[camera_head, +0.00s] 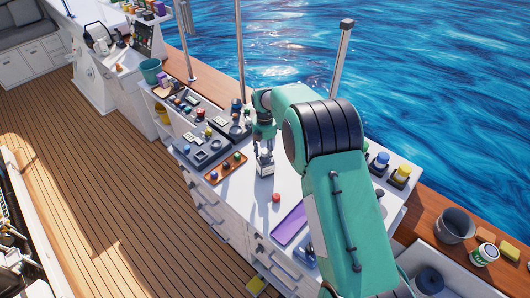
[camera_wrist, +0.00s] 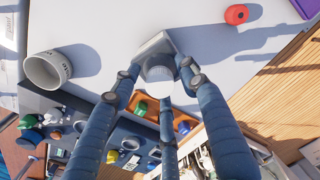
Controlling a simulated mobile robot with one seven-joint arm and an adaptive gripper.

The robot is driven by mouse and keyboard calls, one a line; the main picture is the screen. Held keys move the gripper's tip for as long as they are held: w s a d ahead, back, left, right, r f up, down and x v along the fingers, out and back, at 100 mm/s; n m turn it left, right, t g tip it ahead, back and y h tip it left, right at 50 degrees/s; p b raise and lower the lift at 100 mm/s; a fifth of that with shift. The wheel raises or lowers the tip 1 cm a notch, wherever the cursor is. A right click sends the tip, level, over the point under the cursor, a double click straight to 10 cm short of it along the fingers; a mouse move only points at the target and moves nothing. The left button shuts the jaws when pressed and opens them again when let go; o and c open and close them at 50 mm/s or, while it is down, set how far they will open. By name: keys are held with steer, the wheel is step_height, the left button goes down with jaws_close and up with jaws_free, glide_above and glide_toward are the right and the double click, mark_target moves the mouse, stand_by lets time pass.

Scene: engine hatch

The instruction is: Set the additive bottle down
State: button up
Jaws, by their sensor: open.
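The additive bottle (camera_head: 265,167), pale with a grey label, stands upright on the white counter (camera_head: 262,208) in the head view. My gripper (camera_head: 264,138) is right above it, pointing down. In the wrist view the bottle (camera_wrist: 153,48) shows its white round top between the fingers of my gripper (camera_wrist: 160,78). The fingers are spread on either side of the top. The bottle's base is partly hidden by its own upper part in the wrist view.
A red cap (camera_head: 276,197) and a purple tray (camera_head: 289,225) lie on the counter nearby. A wooden tray with coloured knobs (camera_head: 225,168) is to the left. Yellow- and blue-topped bottles (camera_head: 400,175) stand at the right. A grey cup (camera_wrist: 48,69) shows in the wrist view.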

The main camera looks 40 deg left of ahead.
step_height(320, 180, up, 12)
steer(key=shift+b, duration=0.4)
stand_by(0.7)
stand_by(0.5)
